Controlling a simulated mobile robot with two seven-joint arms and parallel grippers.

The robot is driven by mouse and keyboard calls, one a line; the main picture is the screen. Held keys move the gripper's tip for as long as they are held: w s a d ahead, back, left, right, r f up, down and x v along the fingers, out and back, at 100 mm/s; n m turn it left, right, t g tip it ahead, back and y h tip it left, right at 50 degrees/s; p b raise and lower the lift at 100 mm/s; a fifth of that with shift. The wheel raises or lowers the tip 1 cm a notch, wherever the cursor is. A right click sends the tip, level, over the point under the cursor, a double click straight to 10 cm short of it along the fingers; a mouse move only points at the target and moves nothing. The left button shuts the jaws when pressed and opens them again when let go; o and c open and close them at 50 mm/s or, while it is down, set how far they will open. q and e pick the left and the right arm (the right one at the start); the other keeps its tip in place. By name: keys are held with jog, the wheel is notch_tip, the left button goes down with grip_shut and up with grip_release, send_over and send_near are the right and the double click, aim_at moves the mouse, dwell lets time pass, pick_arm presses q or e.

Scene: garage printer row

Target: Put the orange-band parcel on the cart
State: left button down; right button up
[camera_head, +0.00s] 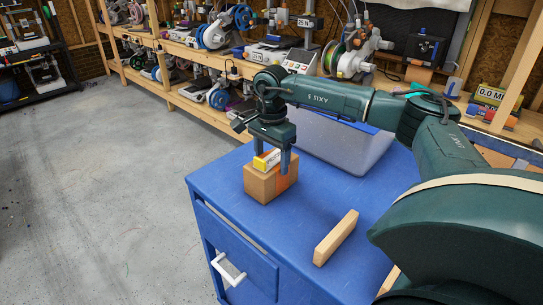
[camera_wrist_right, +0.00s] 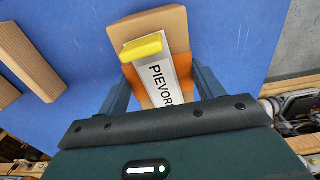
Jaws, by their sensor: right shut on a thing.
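The orange-band parcel (camera_head: 258,186) is a small brown cardboard box with an orange band around it. It appears to sit on the blue top of a cabinet-like unit (camera_head: 222,184), near its left edge. The wrist view shows the parcel (camera_wrist_right: 160,22) with a white label reading "PIEVOR…", partly hidden, and a yellow piece on top. My right gripper (camera_head: 272,160) comes from above and is shut on the parcel, a finger on either side; it also shows in the wrist view (camera_wrist_right: 163,92). My left gripper is out of view. I cannot tell which unit is the cart.
A wooden block (camera_head: 336,238) lies on the blue top, right of the parcel. A clear bin (camera_head: 340,150) stands behind it. A drawer with a white handle (camera_head: 228,270) faces the open grey floor (camera_head: 110,200). A wooden printer bench (camera_head: 190,62) runs along the back; a dark rack (camera_head: 40,75) stands far left.

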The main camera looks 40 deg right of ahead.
jog(key=o, duration=1.6)
notch_tip(320, 180, up, 12)
jog(key=b, duration=0.1)
